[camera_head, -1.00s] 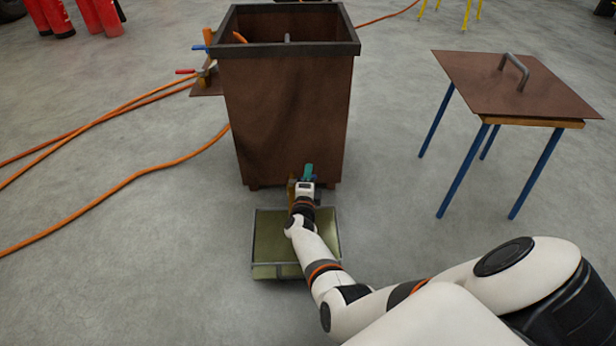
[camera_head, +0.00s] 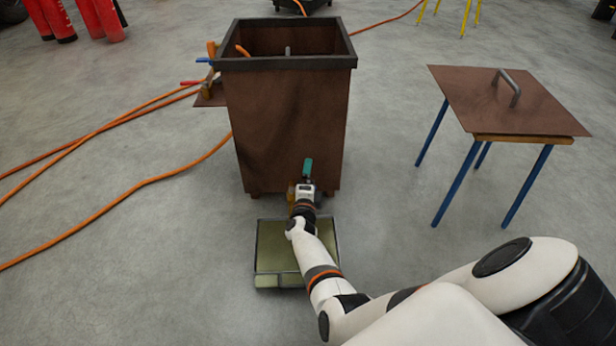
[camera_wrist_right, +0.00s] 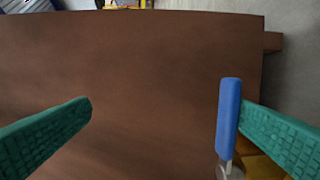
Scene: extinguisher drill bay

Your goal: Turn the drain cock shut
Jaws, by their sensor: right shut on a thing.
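The drain cock is low on the front of the brown tank (camera_head: 290,120), mostly hidden behind my right gripper (camera_head: 305,178) in the head view. The right wrist view shows its upright blue lever (camera_wrist_right: 228,120) and some brass at the lower right. The lever lies between the green fingers of my right gripper (camera_wrist_right: 165,104), against the right-hand finger. That gripper is shut on the lever, though the left-hand finger looks well apart from it; the contact is not clear. My left gripper is not in view.
A shallow tray (camera_head: 272,262) lies on the floor below the cock, under my right arm. A blue-legged table (camera_head: 465,100) with a brown handled plate stands at right. Orange hoses (camera_head: 130,188) run across the left floor. Red extinguishers (camera_head: 103,18) stand at the back left.

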